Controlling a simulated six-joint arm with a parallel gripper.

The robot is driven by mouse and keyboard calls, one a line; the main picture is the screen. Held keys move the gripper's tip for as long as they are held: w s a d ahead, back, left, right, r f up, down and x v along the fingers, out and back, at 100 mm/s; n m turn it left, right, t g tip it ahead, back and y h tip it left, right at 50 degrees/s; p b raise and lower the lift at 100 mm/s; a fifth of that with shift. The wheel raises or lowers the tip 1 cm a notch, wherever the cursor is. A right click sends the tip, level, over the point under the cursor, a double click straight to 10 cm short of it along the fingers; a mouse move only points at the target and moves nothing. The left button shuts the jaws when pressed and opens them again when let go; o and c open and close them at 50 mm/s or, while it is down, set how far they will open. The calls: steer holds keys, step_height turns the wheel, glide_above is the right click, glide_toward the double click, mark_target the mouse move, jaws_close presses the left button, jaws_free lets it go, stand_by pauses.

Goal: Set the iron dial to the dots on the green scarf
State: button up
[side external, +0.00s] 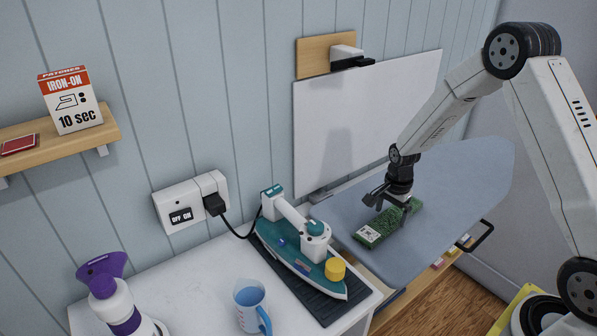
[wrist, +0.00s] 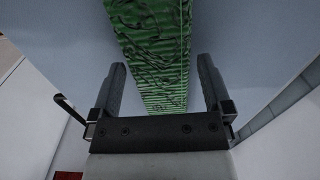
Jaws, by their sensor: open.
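The green scarf (side external: 383,229) lies folded in a long strip on the grey ironing board (side external: 452,190), with a white care label (side external: 369,232) at its near end. My gripper (side external: 385,203) is over the scarf. In the wrist view my gripper (wrist: 163,90) is open, one finger on each side of the scarf (wrist: 150,40); I cannot tell if it touches. The teal and white iron (side external: 300,240) rests on a dark pad (side external: 325,308). Its yellow dial (side external: 335,269) is at the near end. The dial's marks and the label's dots are too small to read.
A blue measuring cup (side external: 250,303) and a purple spray bottle (side external: 118,300) stand on the white counter (side external: 200,290). A cord runs from the iron to the wall socket (side external: 190,202). A white board (side external: 365,115) is behind the ironing board, whose far end is clear.

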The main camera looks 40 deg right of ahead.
steer(key=shift+f, duration=0.4)
steer(key=shift+c, duration=0.2)
steer(key=c, duration=1)
steer(key=shift+r, duration=0.15)
steer(key=shift+r, duration=0.75)
steer(key=s+a+r, duration=0.1)
steer(key=s+r, duration=0.2)
steer(key=s, duration=0.1)
steer(key=s+a+r, duration=0.1)
steer(key=s+r, duration=0.3)
steer(key=s, duration=0.1)
steer(key=s+a+r, duration=0.1)
steer(key=s+r, duration=0.3)
steer(key=shift+s+a+r, duration=0.15)
steer(key=shift+s+a, duration=0.05)
steer(key=shift+s, duration=0.1)
steer(key=shift+w, duration=0.1)
